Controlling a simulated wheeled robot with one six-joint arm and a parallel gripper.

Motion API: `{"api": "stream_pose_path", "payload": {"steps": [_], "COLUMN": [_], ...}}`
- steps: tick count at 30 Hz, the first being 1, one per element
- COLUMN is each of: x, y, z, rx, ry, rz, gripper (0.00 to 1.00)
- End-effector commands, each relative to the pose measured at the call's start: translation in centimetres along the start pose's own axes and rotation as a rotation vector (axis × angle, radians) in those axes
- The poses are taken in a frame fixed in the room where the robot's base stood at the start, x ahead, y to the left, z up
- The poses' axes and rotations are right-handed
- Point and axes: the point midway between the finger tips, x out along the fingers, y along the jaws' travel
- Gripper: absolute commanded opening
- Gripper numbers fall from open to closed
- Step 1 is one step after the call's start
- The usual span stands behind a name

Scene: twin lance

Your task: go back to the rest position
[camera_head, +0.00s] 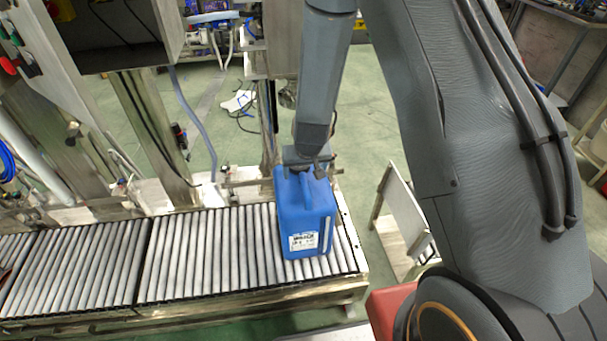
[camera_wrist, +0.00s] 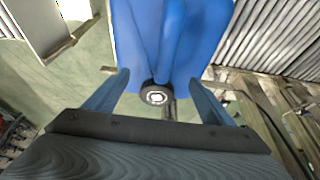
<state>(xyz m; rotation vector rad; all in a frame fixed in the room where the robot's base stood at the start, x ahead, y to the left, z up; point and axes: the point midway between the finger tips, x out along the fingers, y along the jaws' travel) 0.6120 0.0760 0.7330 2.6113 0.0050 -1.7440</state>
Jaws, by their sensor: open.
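My gripper (camera_head: 304,163) hangs down at the top of a blue canister, and its fingertips are hard to make out in the head view. In the wrist view my gripper (camera_wrist: 163,88) is open, with its two fingers apart on either side of the canister's handle and round cap. The blue canister (camera_head: 290,222) stands upright near the right end of the roller conveyor (camera_head: 190,262). It has a white label on its front. In the wrist view the canister (camera_wrist: 205,40) fills the top middle. I cannot tell whether the fingers touch it.
A small white-panelled stand (camera_head: 402,212) is on the green floor right of the conveyor's end. Metal posts and machine frames (camera_head: 150,135) line the conveyor's back edge. A red object (camera_head: 385,308) lies close to my arm's base. The rollers left of the canister are clear.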

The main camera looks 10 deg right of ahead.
Motion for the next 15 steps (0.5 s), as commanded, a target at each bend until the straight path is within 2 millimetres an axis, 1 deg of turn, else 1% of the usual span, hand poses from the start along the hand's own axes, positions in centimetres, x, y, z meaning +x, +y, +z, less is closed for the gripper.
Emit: {"api": "stream_pose_path", "payload": {"steps": [1, 7, 11, 15], "x": [-1.0, -3.9, -4.9, -5.2], "y": [0.0, 0.0, 0.0, 0.0], "z": [-0.1, -0.1, 0.0, 0.1], "rx": [-0.001, -0.001, -0.001, 0.000], "ry": [0.002, 0.002, 0.000, -0.001], "rz": [-0.001, 0.000, 0.000, 0.000], "gripper": [0.77, 0.77, 0.77, 0.77]}}
